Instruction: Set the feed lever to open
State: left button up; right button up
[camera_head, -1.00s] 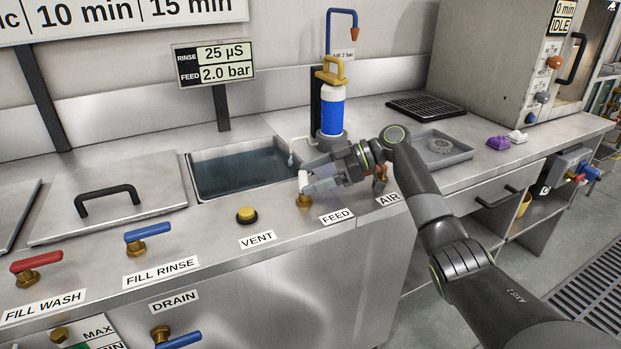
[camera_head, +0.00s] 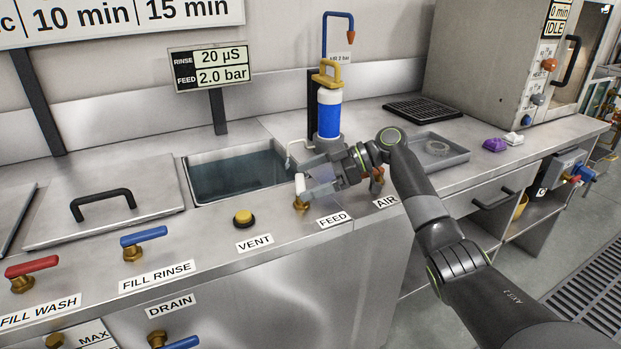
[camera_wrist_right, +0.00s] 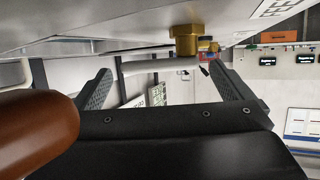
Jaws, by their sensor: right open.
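The feed lever (camera_head: 300,186) has a white handle on a brass valve body, behind the FEED label (camera_head: 333,219) on the bench. My right gripper (camera_head: 312,181) is open at the lever, with its fingers on either side of the white handle. In the right wrist view, the white handle (camera_wrist_right: 160,66) lies across the gap between the two open fingers (camera_wrist_right: 162,88), beside the brass body (camera_wrist_right: 186,40). I cannot tell whether a finger touches it. My left gripper is not in view.
The AIR lever (camera_head: 376,181) stands close to my right gripper; its brown handle (camera_wrist_right: 35,135) looms in the right wrist view. The yellow VENT button (camera_head: 243,217) and open rinse tank (camera_head: 187,180) lie left. A blue-white canister (camera_head: 329,112) stands behind.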

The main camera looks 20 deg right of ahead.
jog(key=v, duration=1.7)
jog(key=shift+s+d+r, duration=0.1)
jog(key=shift+d, duration=0.05)
